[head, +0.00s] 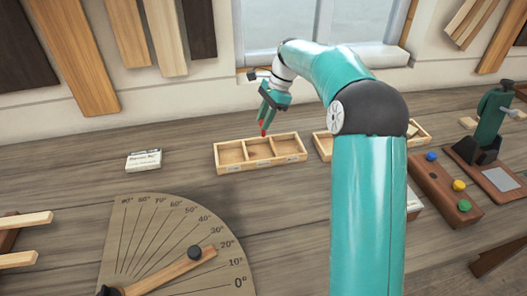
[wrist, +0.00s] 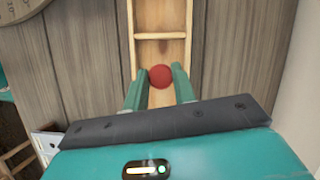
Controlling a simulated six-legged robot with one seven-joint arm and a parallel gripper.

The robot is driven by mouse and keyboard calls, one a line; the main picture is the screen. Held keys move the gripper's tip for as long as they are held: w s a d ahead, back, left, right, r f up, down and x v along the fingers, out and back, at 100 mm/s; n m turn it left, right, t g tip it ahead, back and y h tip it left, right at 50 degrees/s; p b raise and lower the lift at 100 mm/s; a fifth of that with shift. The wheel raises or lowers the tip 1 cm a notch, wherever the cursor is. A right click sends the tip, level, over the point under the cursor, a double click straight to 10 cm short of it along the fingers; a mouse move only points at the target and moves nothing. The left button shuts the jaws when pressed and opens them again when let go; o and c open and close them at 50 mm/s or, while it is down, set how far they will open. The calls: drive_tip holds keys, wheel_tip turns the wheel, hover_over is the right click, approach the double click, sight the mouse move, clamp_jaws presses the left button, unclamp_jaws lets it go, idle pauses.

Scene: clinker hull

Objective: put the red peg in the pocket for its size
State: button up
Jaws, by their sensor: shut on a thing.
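My gripper (head: 266,115) is shut on the red peg (head: 264,129). In the wrist view the round red end of the peg (wrist: 161,77) sits between the two green fingers. In the head view the peg points down, above the back part of a light wooden tray (head: 234,170) with three pockets, near the middle pocket. I cannot tell the exact height. The tray also shows under the peg in the wrist view (wrist: 163,36), and its visible pocket beyond the peg is empty. Small labels are on the tray's front; I cannot read them.
A second wooden tray (head: 322,146) stands to the right, partly hidden behind my arm. A brown block with coloured knobs (head: 431,182) and a green clamp-like tool (head: 489,125) are farther right. A small white labelled box (head: 144,160) and a protractor board (head: 150,232) are left.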

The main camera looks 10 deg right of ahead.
drive_tip(key=shift+w+f, duration=0.1)
drive_tip(key=shift+f, duration=0.85)
drive_tip(key=shift+f, duration=0.1)
drive_tip(key=o, duration=1)
